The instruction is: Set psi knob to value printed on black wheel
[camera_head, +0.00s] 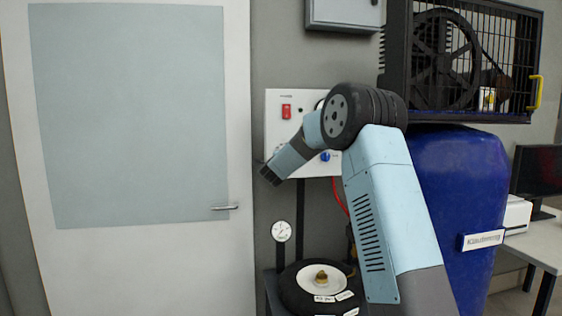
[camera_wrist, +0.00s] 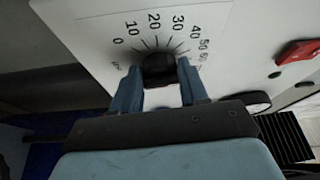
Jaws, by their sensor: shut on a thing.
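The black psi knob (camera_wrist: 158,67) sits on a white panel in the wrist view, with a printed scale running from 0 up past 60 around it. Its pointer cannot be made out. My gripper (camera_wrist: 159,78) has a blue finger on each side of the knob and is shut on it. The black wheel (camera_head: 292,295) lies low in the head view, with a white plate-like hub and small white labels. Their print is too small to read.
The panel carries a red switch (camera_head: 286,111), also in the wrist view (camera_wrist: 298,52), and a blue knob (camera_head: 325,156). A pressure gauge (camera_head: 281,231) stands behind the wheel. A blue tank (camera_head: 462,190) and caged pump (camera_head: 460,60) are right; a white door (camera_head: 130,260) is left.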

